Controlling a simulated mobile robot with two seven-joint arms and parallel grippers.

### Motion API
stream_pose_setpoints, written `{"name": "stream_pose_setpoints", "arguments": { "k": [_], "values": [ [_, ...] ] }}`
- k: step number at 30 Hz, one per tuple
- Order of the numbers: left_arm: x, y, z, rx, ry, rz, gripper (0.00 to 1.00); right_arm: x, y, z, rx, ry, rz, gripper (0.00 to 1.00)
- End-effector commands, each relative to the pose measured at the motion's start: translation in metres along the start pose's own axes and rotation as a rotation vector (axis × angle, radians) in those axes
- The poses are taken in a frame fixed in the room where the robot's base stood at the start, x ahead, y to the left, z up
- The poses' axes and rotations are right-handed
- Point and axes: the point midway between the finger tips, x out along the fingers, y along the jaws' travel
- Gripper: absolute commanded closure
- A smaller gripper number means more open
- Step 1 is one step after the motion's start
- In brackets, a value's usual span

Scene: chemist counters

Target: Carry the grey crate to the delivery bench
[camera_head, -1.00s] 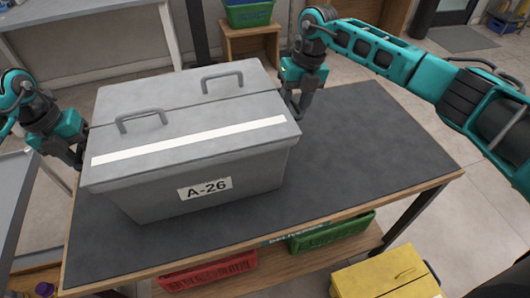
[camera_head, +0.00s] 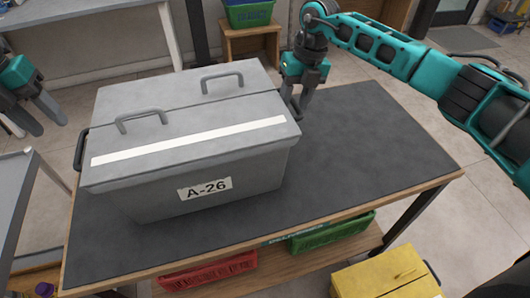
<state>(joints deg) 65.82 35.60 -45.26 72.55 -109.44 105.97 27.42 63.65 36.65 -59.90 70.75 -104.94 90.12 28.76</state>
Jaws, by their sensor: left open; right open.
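The grey crate (camera_head: 240,163) has a closed lid with two handles, a white stripe and an "A-26" label. It sits on the dark top of a wood-edged bench (camera_head: 370,140), toward its left half. A dark side handle (camera_head: 80,149) shows at the crate's left end. My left gripper (camera_head: 50,117) is open and empty, off to the left of the crate and apart from it. My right gripper (camera_head: 298,108) is at the crate's right end, close beside it. Its fingers are partly hidden behind the crate, and I cannot tell whether they touch it.
Red (camera_head: 208,272) and green (camera_head: 330,232) crates stand on the shelf under the bench. A yellow crate (camera_head: 385,280) is at the front right. A grey cart (camera_head: 22,190) stands at the left. The bench's right half is clear. A wooden stool (camera_head: 250,42) with crates is behind.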

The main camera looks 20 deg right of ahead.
Motion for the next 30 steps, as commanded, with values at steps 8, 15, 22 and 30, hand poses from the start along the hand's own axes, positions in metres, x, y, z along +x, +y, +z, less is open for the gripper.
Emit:
{"name": "stream_pose_setpoints", "arguments": {
  "k": [8, 15, 22, 30],
  "values": [
    [0.0, 0.0, 0.0, 0.0, 0.0, 0.0, 0.55, -0.06, 0.0, 0.001, -0.001, -0.005, -0.001, 0.55],
    [0.0, 0.0, 0.0, 0.0, 0.0, 0.0, 0.55, -0.098, 0.0, 0.0, 0.0, -0.002, 0.0, 0.55],
    [0.001, 0.0, 0.0, 0.0, 0.0, 0.0, 0.55, -0.108, -0.001, 0.0, 0.001, 0.0, -0.001, 0.55],
    [0.0, 0.0, 0.0, 0.0, 0.0, 0.0, 0.55, -0.108, 0.0, 0.0, 0.0, 0.0, -0.001, 0.55]
  ]
}}
